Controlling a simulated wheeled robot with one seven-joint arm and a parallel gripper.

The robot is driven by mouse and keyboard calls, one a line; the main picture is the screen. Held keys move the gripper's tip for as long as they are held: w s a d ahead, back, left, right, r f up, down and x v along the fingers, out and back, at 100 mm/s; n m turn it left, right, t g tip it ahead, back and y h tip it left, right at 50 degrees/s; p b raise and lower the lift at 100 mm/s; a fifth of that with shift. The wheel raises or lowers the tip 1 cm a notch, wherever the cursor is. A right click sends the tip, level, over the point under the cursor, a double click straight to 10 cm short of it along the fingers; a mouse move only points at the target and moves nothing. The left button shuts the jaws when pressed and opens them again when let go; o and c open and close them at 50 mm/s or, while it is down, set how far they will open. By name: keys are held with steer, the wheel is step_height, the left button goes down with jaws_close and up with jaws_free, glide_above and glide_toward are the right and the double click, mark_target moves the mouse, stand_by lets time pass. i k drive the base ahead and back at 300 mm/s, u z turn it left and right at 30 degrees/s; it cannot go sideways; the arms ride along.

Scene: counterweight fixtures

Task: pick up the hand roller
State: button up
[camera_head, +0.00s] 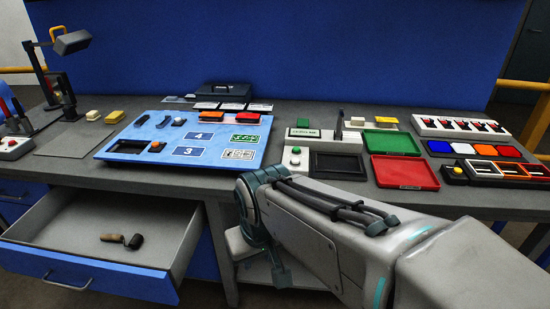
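The hand roller (113,238) lies in the open drawer (185,235) at the lower left. My arm reaches in from the lower right and bends in front of the workbench, to the right of the drawer.
The drawer's blue front and side walls stand around the roller. Above is the grey workbench (190,185) with a blue board (225,132), a green tray (393,142) and a red tray (405,172). A lamp (72,43) stands at the left.

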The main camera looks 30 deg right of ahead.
mark_target(136, 239)
steer(key=z, duration=0.7)
steer(key=i, duration=0.9)
steer(key=u, duration=2)
